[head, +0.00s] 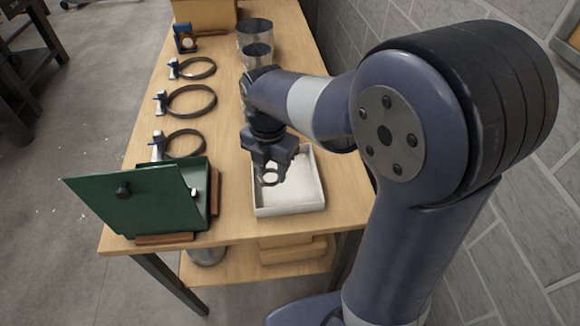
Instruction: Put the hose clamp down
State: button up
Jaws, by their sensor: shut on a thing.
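My gripper (268,168) points down over the white tray (290,210) near the front of the workbench. Three larger ring clamps with blue-handled fittings lie along the bench's left side: a near one (185,143), a middle one (190,101) and a far one (197,68).
A green open case or panel (140,197) stands at the bench's front left. Metal cylinders (255,32) stand behind my arm, and a small blue device (186,38) and a cardboard box (205,12) are at the back. Wood between the clamps and tray (228,150) is clear.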

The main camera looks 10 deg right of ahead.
aim_at(274, 200)
jog(key=shift+w+n, duration=0.1)
jog(key=shift+n, duration=0.2)
jog(key=shift+f, duration=0.3)
notch_tip(274, 200, down, 9)
jog(key=shift+f, duration=0.1)
jog(key=shift+f, duration=0.1)
jog(key=o, duration=0.7)
